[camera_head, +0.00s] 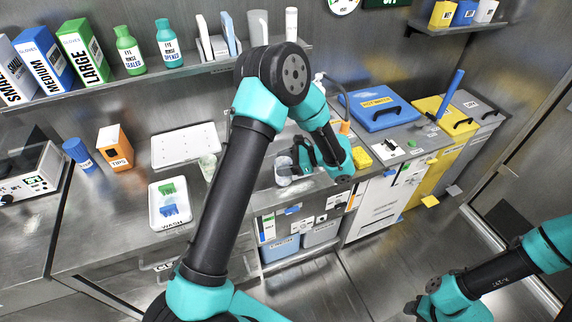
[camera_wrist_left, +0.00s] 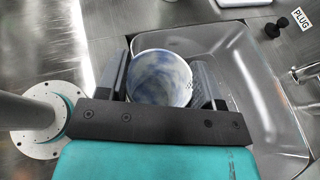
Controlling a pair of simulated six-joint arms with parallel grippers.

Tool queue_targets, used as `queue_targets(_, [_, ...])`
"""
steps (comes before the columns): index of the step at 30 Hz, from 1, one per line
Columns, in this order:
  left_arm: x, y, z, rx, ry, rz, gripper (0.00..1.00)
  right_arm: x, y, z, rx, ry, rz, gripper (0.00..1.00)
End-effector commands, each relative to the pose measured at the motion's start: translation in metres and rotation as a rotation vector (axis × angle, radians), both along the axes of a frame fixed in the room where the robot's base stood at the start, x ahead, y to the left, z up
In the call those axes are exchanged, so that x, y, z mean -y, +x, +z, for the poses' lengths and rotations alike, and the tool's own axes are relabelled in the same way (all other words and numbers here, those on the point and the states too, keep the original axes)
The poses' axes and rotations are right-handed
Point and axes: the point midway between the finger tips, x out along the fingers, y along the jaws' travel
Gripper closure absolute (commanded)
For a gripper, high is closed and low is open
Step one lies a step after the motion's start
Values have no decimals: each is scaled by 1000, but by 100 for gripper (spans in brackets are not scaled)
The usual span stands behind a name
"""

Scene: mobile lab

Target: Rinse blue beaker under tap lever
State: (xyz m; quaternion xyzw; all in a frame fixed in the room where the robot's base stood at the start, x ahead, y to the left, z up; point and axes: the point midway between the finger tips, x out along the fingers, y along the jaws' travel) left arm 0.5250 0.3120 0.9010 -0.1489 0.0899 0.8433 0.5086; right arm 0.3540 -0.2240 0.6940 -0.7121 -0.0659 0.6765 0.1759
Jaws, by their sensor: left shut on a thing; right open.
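The beaker (camera_wrist_left: 160,78), whitish with blue stains inside, sits between the two fingers of my left gripper (camera_wrist_left: 163,90), which is shut on it. In the head view my left gripper (camera_head: 292,163) holds the beaker (camera_head: 283,174) at the sink area, partly hidden by the arm. In the left wrist view the beaker's open mouth faces the camera, over the left part of the metal sink basin (camera_wrist_left: 255,95). A pale tap-like spout (camera_head: 320,77) rises behind the arm in the head view. My right gripper (camera_head: 422,309) is open at the lower right, away from the counter.
A white wash tray (camera_head: 156,215) with green and blue items stands left on the counter, near a pale cup (camera_head: 207,168). A yellow sponge-like block (camera_head: 361,156) lies right of the gripper. A blue-lidded bin (camera_head: 380,112) stands further right.

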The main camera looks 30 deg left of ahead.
Motion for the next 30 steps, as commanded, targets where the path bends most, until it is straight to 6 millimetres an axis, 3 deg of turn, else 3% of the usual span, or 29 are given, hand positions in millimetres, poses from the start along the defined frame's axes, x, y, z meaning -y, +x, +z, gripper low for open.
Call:
queue_targets(11, [-5, 9, -3, 1, 1, -1, 63, 0, 0, 0, 0, 0, 0, 57])
queue_targets(30, [-30, 50, -12, 1, 1, -1, 63, 0, 0, 0, 0, 0, 0, 57])
